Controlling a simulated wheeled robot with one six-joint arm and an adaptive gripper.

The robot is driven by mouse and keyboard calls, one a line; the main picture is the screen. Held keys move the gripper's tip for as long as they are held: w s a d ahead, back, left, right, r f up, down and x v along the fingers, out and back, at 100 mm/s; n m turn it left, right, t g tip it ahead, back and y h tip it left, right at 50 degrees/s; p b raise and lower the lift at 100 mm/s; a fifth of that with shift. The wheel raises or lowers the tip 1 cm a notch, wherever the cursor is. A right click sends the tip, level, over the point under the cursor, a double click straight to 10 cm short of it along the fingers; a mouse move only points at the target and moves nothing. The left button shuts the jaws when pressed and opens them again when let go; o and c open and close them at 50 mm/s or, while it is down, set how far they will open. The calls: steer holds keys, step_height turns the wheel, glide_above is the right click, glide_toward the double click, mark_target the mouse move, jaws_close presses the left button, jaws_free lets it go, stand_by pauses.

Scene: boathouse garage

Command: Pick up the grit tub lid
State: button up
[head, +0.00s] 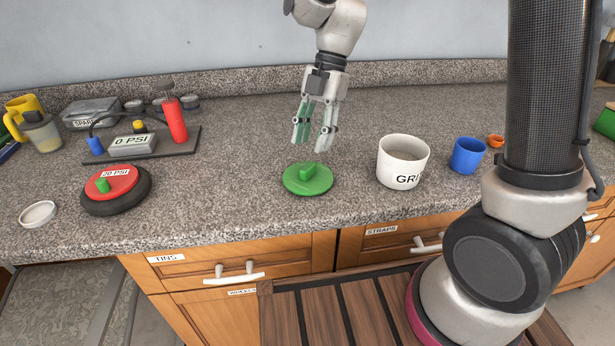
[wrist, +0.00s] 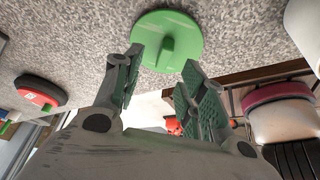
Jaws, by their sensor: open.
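The grit tub lid is a green round lid (head: 307,184) with a raised block handle, lying flat on the speckled counter. In the wrist view the lid (wrist: 179,24) is at the top middle, with its handle pointing toward the fingers. My gripper (head: 314,138) is open and empty, above the counter just over and behind the lid. In the wrist view its two green-padded fingers (wrist: 160,84) are spread apart, with the lid beyond the tips. The white grit tub (head: 402,166), marked "GRI", stands open to the right of the lid.
A blue cup (head: 467,155) and a small orange cup (head: 495,141) stand right of the tub. A red and black round gauge piece (head: 115,188), a pump board (head: 150,147) and a white-rimmed tin lid (head: 37,214) lie left. Counter around the lid is clear.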

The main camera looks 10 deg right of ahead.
mark_target(308, 166)
steer(key=x, duration=0.6)
steer(key=shift+s+d, duration=0.2)
jaws_close()
